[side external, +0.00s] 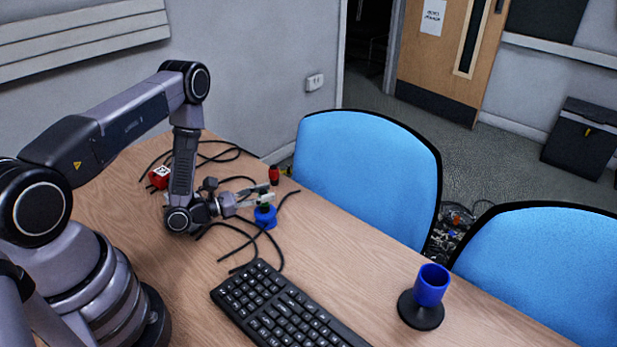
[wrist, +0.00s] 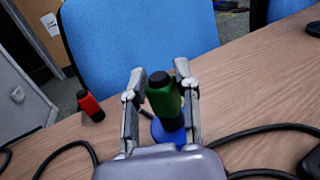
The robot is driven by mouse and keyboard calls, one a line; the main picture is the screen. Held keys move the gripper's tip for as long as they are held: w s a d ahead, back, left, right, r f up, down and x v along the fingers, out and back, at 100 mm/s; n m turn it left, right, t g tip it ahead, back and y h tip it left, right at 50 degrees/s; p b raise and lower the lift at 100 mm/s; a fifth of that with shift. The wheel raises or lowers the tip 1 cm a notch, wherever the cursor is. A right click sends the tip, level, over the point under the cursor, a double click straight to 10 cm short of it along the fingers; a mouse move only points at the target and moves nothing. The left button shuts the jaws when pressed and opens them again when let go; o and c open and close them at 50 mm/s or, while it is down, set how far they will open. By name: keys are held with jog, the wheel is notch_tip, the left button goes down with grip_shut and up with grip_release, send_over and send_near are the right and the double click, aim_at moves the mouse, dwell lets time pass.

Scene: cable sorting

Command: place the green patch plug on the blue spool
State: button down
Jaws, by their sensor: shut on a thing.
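The green patch plug (wrist: 162,98) has a dark cap and stands roughly upright between the fingers of my gripper (wrist: 160,88) in the wrist view. My gripper, also in the side view (side external: 262,200), is shut on the plug. The blue spool (wrist: 168,134) lies directly below the plug in the wrist view, partly hidden by the plug and the fingers. It also shows in the side view (side external: 265,217), standing on the table under the fingertips. The plug's lower end is at the spool's top; I cannot tell whether they touch.
A red plug (side external: 274,175) stands near the table's far edge. A red block (side external: 159,177) and black cables lie around my gripper. A black keyboard (side external: 285,308) and a blue cup on a black base (side external: 432,284) are nearer the front. Blue chairs (side external: 365,175) line the far edge.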

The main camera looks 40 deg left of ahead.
jog(key=c, duration=0.8)
grip_release()
jog(key=shift+f, duration=0.1)
